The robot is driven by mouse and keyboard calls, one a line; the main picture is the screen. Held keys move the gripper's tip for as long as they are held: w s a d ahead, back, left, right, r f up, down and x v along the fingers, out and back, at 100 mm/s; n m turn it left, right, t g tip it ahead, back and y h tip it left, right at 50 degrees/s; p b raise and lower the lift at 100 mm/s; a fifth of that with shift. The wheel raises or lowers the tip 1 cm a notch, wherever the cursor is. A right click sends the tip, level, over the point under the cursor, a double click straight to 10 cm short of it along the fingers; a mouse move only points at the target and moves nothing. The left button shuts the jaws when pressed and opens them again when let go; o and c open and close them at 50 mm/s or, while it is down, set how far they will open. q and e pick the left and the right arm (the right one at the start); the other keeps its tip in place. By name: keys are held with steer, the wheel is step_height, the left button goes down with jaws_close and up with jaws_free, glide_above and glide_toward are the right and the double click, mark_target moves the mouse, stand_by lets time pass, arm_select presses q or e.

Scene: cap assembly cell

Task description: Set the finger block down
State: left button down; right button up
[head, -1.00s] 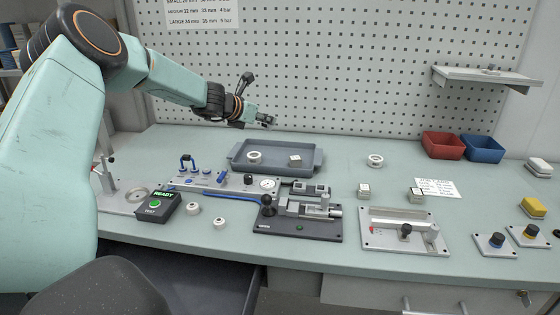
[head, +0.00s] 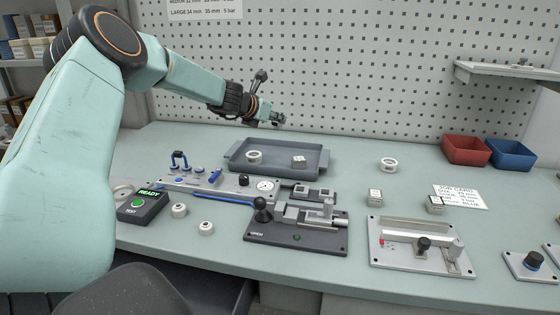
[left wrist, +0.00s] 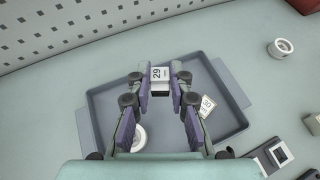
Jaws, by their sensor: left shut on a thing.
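My left gripper (head: 278,121) is above the far side of the grey tray (head: 234,157) in the head view. In the left wrist view, its fingers (left wrist: 160,79) are shut on a small pale finger block (left wrist: 160,74) marked 29. The held block appears over the tray's far rim (left wrist: 120,84), clear of the surface. Another finger block (head: 298,161) lies in the tray, and it shows in the left wrist view (left wrist: 207,105) with a number that looks like 30. A white ring (head: 254,157) lies beside it, partly hidden by a finger in the wrist view. My right gripper is out of view.
A clamp fixture (head: 297,238) and a blue-handled panel (head: 205,186) stand in front of the tray. More small blocks (head: 375,196) and a white ring (head: 389,164) are to the right. The pegboard (head: 370,70) rises behind the bench.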

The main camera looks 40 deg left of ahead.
arm_select(q)
step_height(320, 180, down, 6)
steer(key=b, duration=0.5)
steer(key=shift+r, duration=0.25)
steer(key=shift+s+d+f+b, duration=0.1)
steer(key=shift+f+b, duration=0.6)
steer(key=shift+f, duration=0.15)
step_height(320, 180, down, 2)
steer(key=shift+f+b, duration=0.25)
steer(key=shift+b, duration=1)
steer(key=shift+f, duration=0.25)
steer(key=shift+w, duration=0.2)
steer(key=shift+s+f+b, duration=0.1)
steer(key=shift+s+b, duration=0.05)
steer(key=shift+b, duration=0.15)
steer(key=c, duration=1.2)
jaws_free()
